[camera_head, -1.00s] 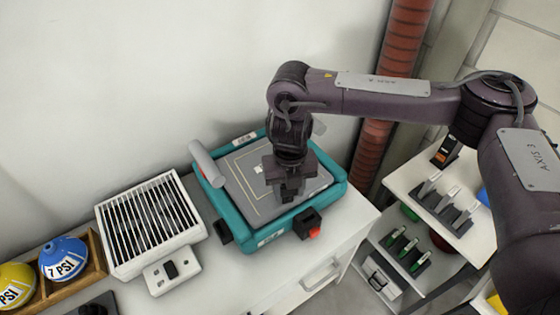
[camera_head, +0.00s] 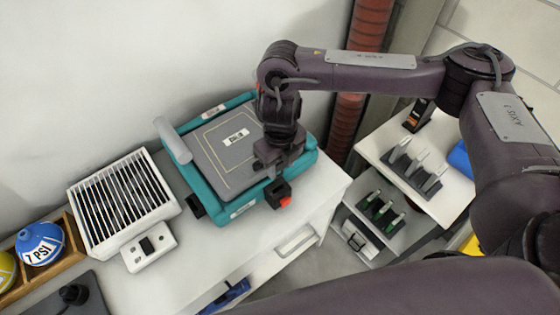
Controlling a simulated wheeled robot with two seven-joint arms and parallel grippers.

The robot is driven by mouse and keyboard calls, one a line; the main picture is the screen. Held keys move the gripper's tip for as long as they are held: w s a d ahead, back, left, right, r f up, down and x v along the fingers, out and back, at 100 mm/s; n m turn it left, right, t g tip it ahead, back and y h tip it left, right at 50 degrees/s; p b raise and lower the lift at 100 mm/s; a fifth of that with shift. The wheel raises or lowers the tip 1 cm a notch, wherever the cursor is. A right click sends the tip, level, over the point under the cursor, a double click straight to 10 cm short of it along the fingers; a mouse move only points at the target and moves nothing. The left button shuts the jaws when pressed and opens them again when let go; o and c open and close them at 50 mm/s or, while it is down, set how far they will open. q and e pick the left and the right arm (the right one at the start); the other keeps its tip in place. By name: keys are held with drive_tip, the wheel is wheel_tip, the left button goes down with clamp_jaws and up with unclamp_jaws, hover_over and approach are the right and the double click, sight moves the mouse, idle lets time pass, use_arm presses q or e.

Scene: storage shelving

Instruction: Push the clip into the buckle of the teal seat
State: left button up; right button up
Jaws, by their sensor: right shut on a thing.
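The teal seat (camera_head: 207,189) lies on the white counter, with a grey pad and a grey roll at its left side. Its buckle (camera_head: 279,194), a dark block with a red button, sits at the front right edge. My right gripper (camera_head: 275,168) points down over the pad's right part, just behind the buckle. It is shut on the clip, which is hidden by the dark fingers. I cannot tell whether the clip touches the buckle. My left gripper is not in view.
A white slatted heater (camera_head: 123,202) stands left of the seat, with a blue ball (camera_head: 40,243) in a wooden rack beyond it. A red ribbed pipe (camera_head: 345,115) rises behind. A white shelf unit (camera_head: 445,200) with tool holders stands at the right.

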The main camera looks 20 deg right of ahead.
sight(280, 170)
drive_tip(key=shift+a+f+b, duration=0.1)
drive_tip(key=shift+f+b, duration=0.5)
drive_tip(key=shift+f, duration=0.35)
drive_tip(key=shift+f+b, duration=0.7)
drive_tip(key=shift+f, duration=0.2)
drive_tip(key=shift+f+b, duration=0.55)
drive_tip(key=shift+f, duration=0.2)
drive_tip(key=shift+f+b, duration=1.8)
drive_tip(key=shift+f, duration=0.45)
idle(0.5)
drive_tip(key=o, duration=1.1)
drive_tip(key=shift+c, duration=0.2)
drive_tip(key=shift+o, duration=0.2)
drive_tip(key=o, duration=0.5)
